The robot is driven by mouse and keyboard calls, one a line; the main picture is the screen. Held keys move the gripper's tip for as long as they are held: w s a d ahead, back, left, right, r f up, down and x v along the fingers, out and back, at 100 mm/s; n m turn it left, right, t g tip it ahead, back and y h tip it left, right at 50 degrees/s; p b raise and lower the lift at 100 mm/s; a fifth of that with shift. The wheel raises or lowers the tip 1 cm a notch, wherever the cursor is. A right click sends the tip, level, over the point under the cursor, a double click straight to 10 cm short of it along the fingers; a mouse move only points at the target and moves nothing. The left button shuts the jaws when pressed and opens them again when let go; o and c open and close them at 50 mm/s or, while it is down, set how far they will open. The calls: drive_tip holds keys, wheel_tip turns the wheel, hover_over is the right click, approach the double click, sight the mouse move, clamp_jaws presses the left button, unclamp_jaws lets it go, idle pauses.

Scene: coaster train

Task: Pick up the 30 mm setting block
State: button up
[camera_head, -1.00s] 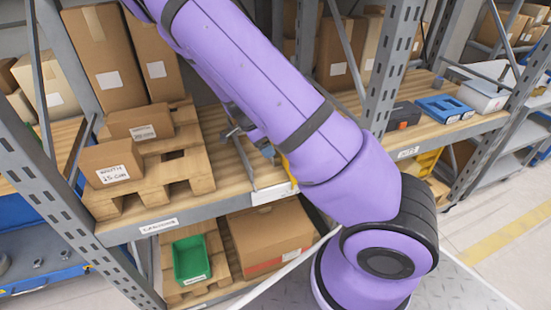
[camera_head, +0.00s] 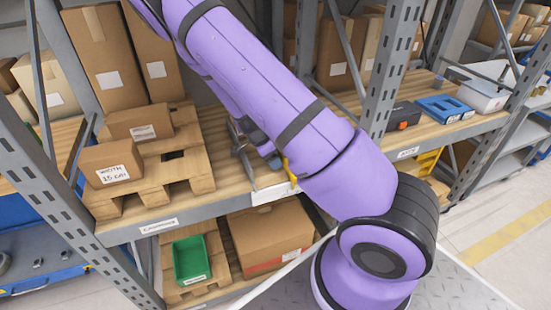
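I cannot pick out the 30 mm setting block in this view. My purple arm runs from the lower right up to the top left edge and hides part of the shelf behind it. My gripper is not in the picture. On the wooden shelf (camera_head: 216,196), just left of my arm, a grey metal item (camera_head: 240,140) shows in part. A small blue piece (camera_head: 274,162) shows beside it, at the arm's edge. I cannot tell what either is.
Cartons (camera_head: 112,165) stand on a wooden pallet (camera_head: 178,176) at left. Below are a green bin (camera_head: 207,256) and a large carton (camera_head: 268,232). Grey uprights (camera_head: 388,75) frame the bay. A blue item (camera_head: 443,107) and a grey box with orange (camera_head: 404,116) sit at right.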

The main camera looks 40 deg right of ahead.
drive_tip(key=c, duration=1.2)
